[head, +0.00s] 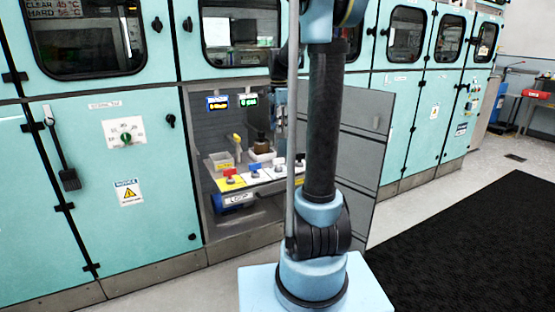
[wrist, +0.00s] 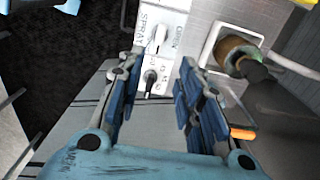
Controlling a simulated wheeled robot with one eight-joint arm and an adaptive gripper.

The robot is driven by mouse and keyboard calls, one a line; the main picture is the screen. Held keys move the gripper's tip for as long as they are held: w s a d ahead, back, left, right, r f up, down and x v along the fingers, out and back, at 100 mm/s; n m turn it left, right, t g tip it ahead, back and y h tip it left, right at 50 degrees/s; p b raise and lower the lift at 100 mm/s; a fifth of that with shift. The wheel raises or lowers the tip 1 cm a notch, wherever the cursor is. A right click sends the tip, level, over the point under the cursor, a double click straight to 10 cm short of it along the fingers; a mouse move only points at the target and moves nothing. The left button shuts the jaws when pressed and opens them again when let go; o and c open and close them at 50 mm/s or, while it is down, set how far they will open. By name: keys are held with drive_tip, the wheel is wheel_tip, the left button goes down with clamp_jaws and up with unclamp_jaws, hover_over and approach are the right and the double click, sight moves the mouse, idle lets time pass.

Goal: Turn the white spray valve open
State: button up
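The white spray valve (wrist: 161,36) shows in the wrist view on a white plate marked SPRAY and OPEN. Its pale handle lies roughly along the picture's vertical, beyond my fingertips. My gripper (wrist: 160,68) is open, its blue-padded fingers spread left and right of the plate. Nothing is between the fingers and they look apart from the white handle. A black valve handle (wrist: 150,78) on the adjoining plate shows between the fingertips. In the head view my arm covers part of the panel, and I cannot make out the white handle there.
In the head view, an open bay holds a red-handled valve (head: 230,179), a blue-handled valve (head: 255,169) and a pump marked LOOP (head: 236,200). A grey door (head: 365,150) stands open at right. A brass fitting (wrist: 238,55) is right of the white valve in the wrist view.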

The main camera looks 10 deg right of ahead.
sight(278, 164)
wheel_tip(278, 164, down, 15)
drive_tip(key=shift+r, duration=0.1)
idle(0.4)
